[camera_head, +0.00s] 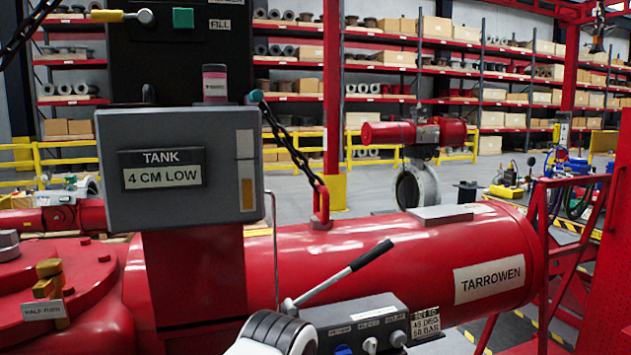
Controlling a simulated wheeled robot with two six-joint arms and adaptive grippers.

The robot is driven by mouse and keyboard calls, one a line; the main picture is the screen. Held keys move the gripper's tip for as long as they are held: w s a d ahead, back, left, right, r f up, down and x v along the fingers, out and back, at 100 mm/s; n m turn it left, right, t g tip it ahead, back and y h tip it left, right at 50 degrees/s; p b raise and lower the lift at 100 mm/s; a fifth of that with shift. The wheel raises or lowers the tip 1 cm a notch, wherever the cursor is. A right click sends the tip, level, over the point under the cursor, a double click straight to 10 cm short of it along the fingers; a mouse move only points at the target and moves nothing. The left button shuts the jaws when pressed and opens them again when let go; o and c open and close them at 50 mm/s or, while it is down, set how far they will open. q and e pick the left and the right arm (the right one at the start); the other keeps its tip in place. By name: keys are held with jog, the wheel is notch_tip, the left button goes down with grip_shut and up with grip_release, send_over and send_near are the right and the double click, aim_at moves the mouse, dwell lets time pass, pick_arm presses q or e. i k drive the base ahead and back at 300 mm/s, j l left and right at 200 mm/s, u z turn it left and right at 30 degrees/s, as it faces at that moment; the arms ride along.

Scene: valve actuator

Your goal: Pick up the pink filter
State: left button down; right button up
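The pink filter (214,83) is a small upright cylinder, pink with a pale band and a dark label. It stands at the top edge of the grey tank gauge box (222,190), in front of a black panel; its lower end meets the box's top edge. The box carries a label reading "TANK 4 CM LOW". Neither of my grippers shows. A white and dark ribbed part at the bottom centre looks like one of my arm links; I cannot tell which arm.
A large red cylinder (400,255) marked "TARROWEN" lies to the right. A lever with a black grip (371,255) rises above a grey control block (365,318). A black chain (290,150) hangs beside the gauge box. A brass fitting (50,290) stands at the left.

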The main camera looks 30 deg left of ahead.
aim_at(214, 81)
jog(key=u, duration=1.3)
